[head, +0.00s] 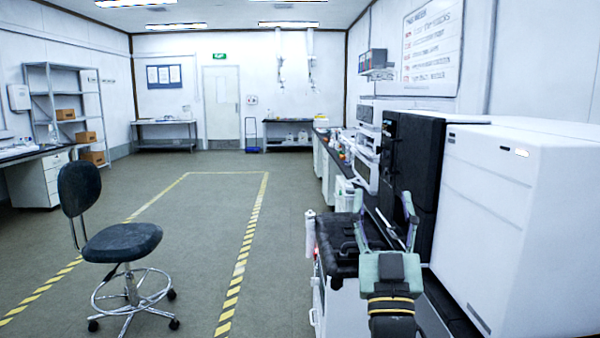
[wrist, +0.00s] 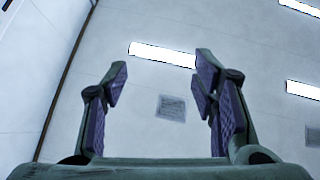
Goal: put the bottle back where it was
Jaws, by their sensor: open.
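My gripper (head: 386,225) is open and empty, raised at the lower right of the head view in front of the bench instruments. I cannot make out for certain which thing is the task's bottle. Several small bottle-like items (head: 345,150) stand far along the right bench, too small to tell apart.
A black instrument (head: 412,150) and a large white one (head: 520,220) stand close on the right. A black stool (head: 122,243) is at the left. Shelves (head: 65,100) stand at the left wall.

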